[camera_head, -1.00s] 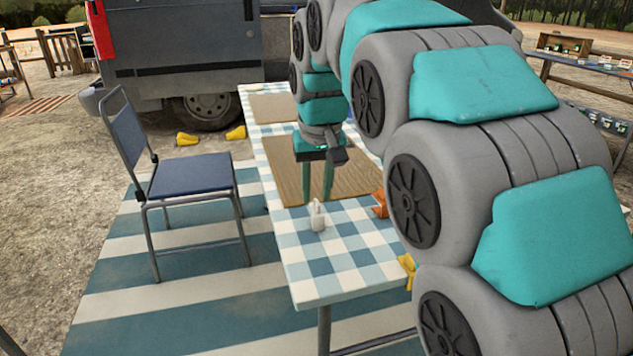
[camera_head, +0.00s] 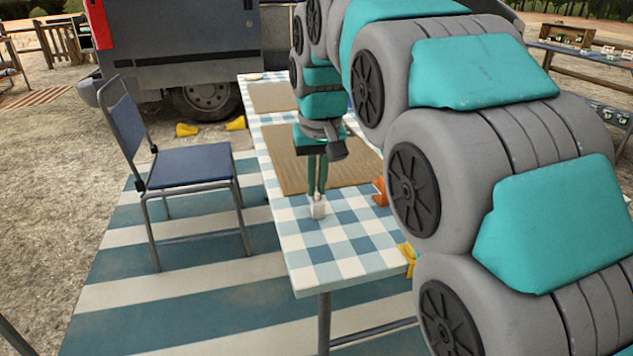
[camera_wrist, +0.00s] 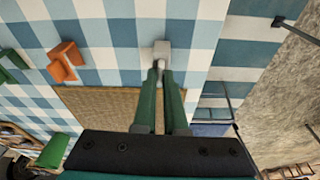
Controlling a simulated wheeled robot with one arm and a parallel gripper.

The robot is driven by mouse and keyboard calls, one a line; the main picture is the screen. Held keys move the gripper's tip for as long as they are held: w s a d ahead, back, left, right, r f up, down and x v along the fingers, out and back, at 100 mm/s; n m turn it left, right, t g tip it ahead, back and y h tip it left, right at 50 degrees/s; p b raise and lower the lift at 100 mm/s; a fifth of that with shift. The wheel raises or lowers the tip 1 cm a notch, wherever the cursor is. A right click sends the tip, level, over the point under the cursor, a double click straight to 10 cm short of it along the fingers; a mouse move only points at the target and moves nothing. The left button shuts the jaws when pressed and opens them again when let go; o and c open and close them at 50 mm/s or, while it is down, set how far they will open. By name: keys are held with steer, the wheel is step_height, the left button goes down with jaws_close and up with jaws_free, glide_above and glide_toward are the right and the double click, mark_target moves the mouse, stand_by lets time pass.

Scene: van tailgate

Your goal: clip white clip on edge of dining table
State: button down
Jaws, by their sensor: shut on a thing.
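The white clip (camera_head: 318,209) stands on the blue and white checked dining table (camera_head: 342,262), a little in from its left long edge. My gripper (camera_head: 317,192) points down from above and is shut on the clip's upper part. In the wrist view my two green fingertips (camera_wrist: 160,66) meet at the white clip (camera_wrist: 161,50), with the clip's wider body beyond them. The clip's gripped part is partly hidden by the fingers.
An orange clip (camera_head: 380,191) and a yellow clip (camera_head: 407,257) sit at the table's right edge. Woven mats (camera_head: 290,165) lie behind the white clip. A blue folding chair (camera_head: 190,168) stands left of the table. The table's near end is clear.

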steer(key=shift+r+p, duration=1.25)
steer(key=shift+r, duration=1.3)
